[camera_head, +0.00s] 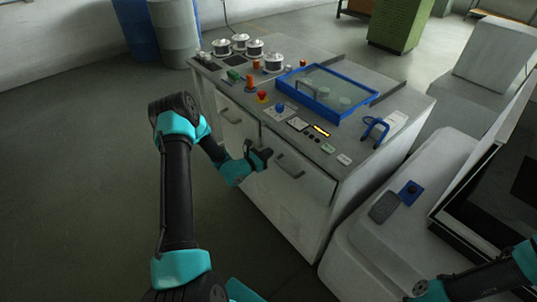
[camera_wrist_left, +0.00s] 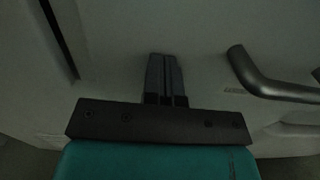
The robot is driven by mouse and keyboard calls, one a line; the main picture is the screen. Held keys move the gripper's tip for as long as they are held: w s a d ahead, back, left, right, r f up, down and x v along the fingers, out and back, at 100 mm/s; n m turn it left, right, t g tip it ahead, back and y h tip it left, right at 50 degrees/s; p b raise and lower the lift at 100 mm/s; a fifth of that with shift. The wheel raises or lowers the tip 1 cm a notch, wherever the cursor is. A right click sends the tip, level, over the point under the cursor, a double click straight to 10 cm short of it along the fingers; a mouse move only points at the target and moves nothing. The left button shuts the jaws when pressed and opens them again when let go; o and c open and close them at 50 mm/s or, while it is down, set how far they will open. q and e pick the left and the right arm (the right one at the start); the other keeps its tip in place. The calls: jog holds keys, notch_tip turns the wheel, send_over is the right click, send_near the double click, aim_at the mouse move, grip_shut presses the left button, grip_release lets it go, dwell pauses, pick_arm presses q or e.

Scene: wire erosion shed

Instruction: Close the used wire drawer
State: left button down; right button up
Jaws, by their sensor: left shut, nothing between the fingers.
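The cabinet's front has two light grey panels side by side. The right one (camera_head: 296,200), a drawer front with a grey bar handle (camera_head: 290,165), looks flush or nearly flush; a small gap cannot be ruled out. My left gripper (camera_head: 264,156) is shut and empty in front of this panel, just left of the handle. In the left wrist view the shut fingers (camera_wrist_left: 163,75) point at the pale panel, with the handle (camera_wrist_left: 270,85) to their right. Whether the fingertips touch the panel is unclear. My right arm shows at lower right; its gripper is out of view.
The left panel (camera_head: 238,128) has its own handle (camera_head: 231,116). On top are wire spools (camera_head: 273,63), a red button (camera_head: 262,97), a blue-framed glass cover (camera_head: 328,92) and a blue clamp-like piece (camera_head: 375,130). A pale machine body (camera_head: 365,250) stands right. Floor at left is clear.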

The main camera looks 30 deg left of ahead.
pick_arm(q)
jog(key=shift+w+a, duration=0.1)
jog(key=shift+w, duration=0.1)
jog(key=v, duration=1.4)
jog(key=shift+s, duration=0.2)
